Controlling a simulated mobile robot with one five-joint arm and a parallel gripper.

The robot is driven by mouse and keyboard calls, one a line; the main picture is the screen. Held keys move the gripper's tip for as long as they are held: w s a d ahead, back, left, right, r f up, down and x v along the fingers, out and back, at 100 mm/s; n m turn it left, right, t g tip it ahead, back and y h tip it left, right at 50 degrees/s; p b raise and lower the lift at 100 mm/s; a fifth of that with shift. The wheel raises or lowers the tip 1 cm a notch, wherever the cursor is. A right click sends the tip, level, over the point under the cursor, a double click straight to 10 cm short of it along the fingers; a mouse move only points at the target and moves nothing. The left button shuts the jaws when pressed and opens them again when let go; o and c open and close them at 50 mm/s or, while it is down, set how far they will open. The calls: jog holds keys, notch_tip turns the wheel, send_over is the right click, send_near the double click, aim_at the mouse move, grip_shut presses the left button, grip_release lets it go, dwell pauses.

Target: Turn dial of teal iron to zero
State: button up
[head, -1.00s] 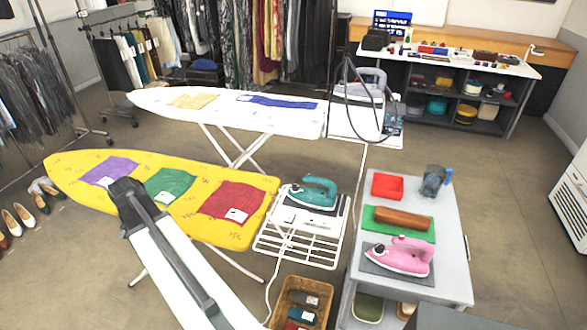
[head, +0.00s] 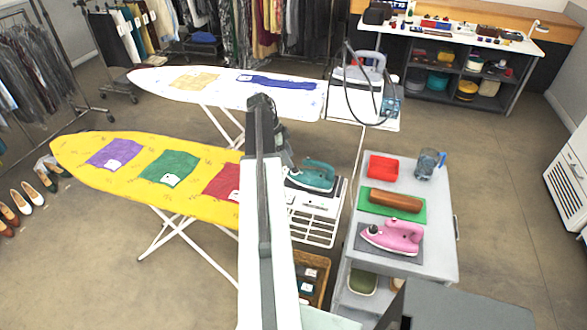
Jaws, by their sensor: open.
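The teal iron (head: 313,175) lies on the white wire rest (head: 314,222) at the right end of the yellow ironing board (head: 122,152). Its dial is too small to make out. My gripper (head: 286,160) is just left of the iron in the picture, at the far end of my arm. My arm hides part of the board and the left part of the rest. The jaws are open, with nothing seen between them. I cannot tell whether they touch the iron.
A basket (head: 322,262) stands below the rest. A white ironing board (head: 222,85) stands behind.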

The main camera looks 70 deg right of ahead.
aim_at(295, 169)
jog(key=b+x, duration=0.2)
jog(key=x, duration=0.2)
jog(key=shift+w+f+b, duration=0.1)
jog(key=shift+w+b, duration=0.05)
jog(key=shift+b, duration=0.15)
jog(key=shift+s+f, duration=0.25)
jog(key=shift+r, duration=0.1)
grip_shut()
jog(key=shift+d, duration=0.2)
jog(key=shift+a, duration=0.2)
jog(key=shift+n, duration=0.3)
